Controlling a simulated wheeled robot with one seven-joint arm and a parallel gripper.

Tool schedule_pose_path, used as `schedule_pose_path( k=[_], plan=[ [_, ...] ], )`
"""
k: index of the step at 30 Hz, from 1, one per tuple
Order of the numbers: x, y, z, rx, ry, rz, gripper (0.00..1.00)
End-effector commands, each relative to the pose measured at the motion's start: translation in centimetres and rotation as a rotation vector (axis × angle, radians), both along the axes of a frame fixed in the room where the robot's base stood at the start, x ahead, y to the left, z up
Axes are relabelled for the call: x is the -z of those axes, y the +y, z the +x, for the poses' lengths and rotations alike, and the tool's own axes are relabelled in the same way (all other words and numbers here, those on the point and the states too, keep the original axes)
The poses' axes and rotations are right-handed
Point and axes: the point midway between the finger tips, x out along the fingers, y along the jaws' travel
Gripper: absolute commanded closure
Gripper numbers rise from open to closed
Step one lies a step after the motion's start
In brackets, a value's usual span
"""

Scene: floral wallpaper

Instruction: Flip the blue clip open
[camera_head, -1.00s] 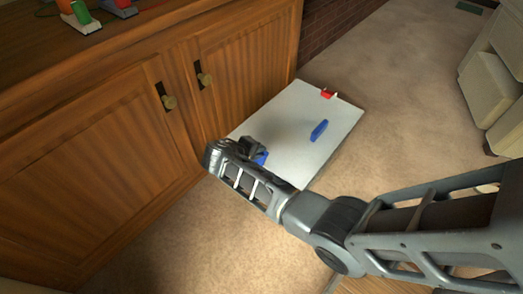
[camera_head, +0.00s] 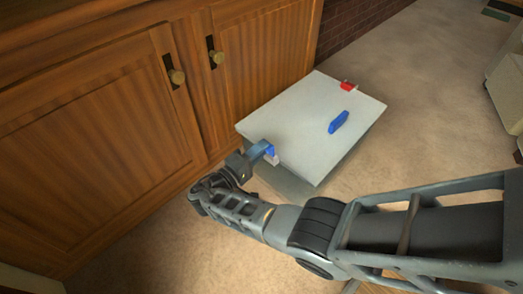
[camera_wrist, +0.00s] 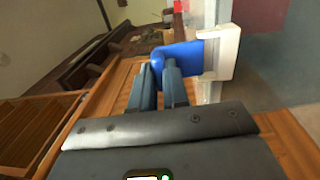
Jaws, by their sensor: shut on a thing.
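The blue clip (camera_head: 269,150) is at the near edge of a white-lidded box (camera_head: 300,112). In the wrist view the blue clip (camera_wrist: 180,56) joins a white bracket (camera_wrist: 222,50) and sticks out from it toward my fingers. My gripper (camera_head: 262,150) reaches the clip from the near left side. In the wrist view my gripper (camera_wrist: 160,76) has its two fingers close together on the clip's blue part. The fingers hide part of the clip.
A blue handle (camera_head: 339,122) lies on the lid and a red clip (camera_head: 347,86) is at its far edge. A wooden cabinet (camera_head: 110,130) with knobs stands close on the left. Carpet (camera_head: 420,110) is clear to the right.

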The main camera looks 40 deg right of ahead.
Motion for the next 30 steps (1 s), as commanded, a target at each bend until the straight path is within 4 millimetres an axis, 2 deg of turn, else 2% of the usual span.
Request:
schedule_pose_path(
  k=[10, 27, 28, 30],
  plan=[
    [0.46, 0.42, -0.02, -0.001, 0.0, -0.08, 1.0],
    [0.69, 0.52, -0.11, -0.003, 0.001, -0.093, 1.0],
    [0.69, 0.52, -0.11, -0.003, 0.001, -0.093, 0.83],
    [0.7, 0.51, -0.13, -0.003, 0.002, -0.093, 0.77]
  ],
)
